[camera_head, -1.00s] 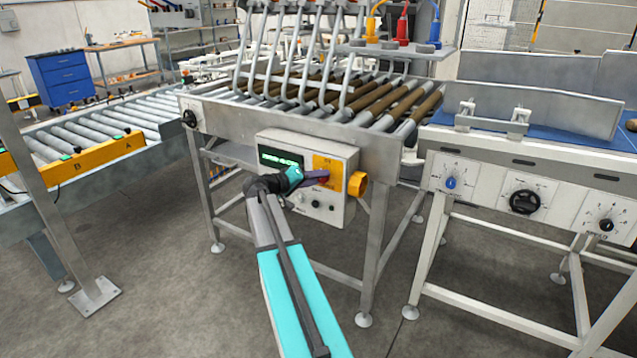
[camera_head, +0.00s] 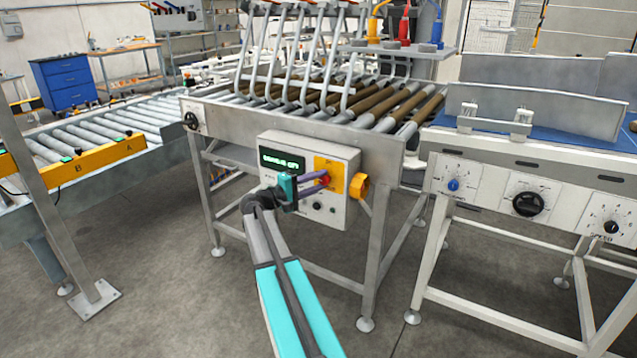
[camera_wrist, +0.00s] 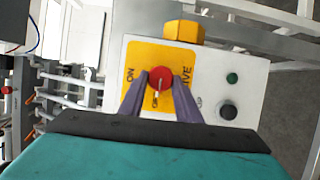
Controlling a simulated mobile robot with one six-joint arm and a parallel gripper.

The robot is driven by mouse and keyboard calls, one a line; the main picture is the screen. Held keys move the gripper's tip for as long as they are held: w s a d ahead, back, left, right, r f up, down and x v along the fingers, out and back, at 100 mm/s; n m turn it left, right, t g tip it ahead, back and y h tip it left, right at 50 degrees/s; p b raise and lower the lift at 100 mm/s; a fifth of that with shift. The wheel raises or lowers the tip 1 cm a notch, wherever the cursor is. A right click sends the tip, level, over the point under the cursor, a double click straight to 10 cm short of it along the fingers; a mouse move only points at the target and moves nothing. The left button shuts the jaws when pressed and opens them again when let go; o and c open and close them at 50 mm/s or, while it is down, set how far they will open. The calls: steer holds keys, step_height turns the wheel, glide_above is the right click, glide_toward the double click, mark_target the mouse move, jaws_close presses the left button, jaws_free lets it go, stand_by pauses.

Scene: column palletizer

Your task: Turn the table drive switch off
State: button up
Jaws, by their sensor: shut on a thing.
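The table drive switch is a red knob (camera_wrist: 160,75) on a yellow plate (camera_wrist: 160,55) of the control box. The words ON and OFF show beside it, and a pale pointer line on the knob runs toward the bottom of the wrist view, near OFF. My gripper (camera_wrist: 160,83) has its two purple fingers on either side of the knob, shut on it. In the head view my gripper (camera_head: 318,183) reaches the red knob (camera_head: 326,180) from the lower left and partly hides it. A green display (camera_head: 282,161) is lit; its blurred text seems to end in ON.
A yellow-orange knob (camera_head: 359,187) sticks out at the box's right side. Small green and black buttons (camera_wrist: 229,110) sit near the switch. The roller table (camera_head: 290,116) is above, with its legs below. A bench with dials (camera_head: 527,204) stands to the right.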

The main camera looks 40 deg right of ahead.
steer(key=shift+a, duration=0.1)
stand_by(0.3)
steer(key=o, duration=1.1)
steer(key=shift+c, duration=0.2)
steer(key=w+a, duration=0.2)
steer(key=a, duration=1.1)
steer(key=shift+a+b, duration=0.35)
steer(key=shift+b, duration=0.05)
steer(key=shift+w, duration=0.1)
